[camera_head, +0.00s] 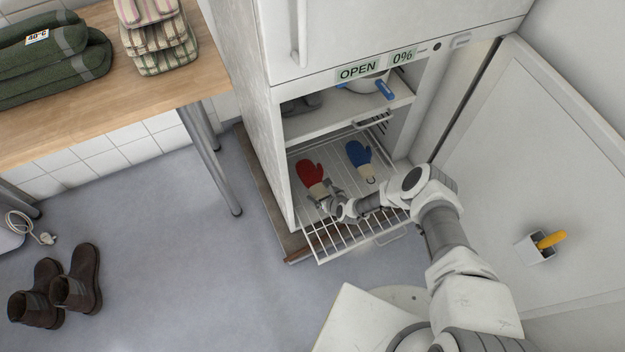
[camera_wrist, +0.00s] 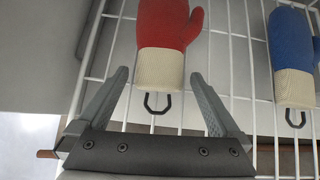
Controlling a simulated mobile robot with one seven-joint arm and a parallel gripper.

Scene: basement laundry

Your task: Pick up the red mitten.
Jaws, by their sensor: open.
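The red mitten (camera_head: 311,176) lies on a white wire rack (camera_head: 345,235) that is pulled out of the open cabinet. In the wrist view the red mitten (camera_wrist: 165,35) has a cream cuff and a dark hanging loop pointing towards me. My gripper (camera_wrist: 160,85) is open, with its two fingers spread to either side of the cuff and loop, and nothing is held. In the head view my gripper (camera_head: 326,201) is at the cuff end of the red mitten and partly covers it. Whether the fingers touch the mitten cannot be told.
A blue mitten (camera_head: 359,154) lies on the same rack to the right, also in the wrist view (camera_wrist: 291,45). A shelf (camera_head: 340,118) with a pot sits above. The open cabinet door (camera_head: 545,170) stands at the right. A wooden table (camera_head: 110,100) is at the left.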

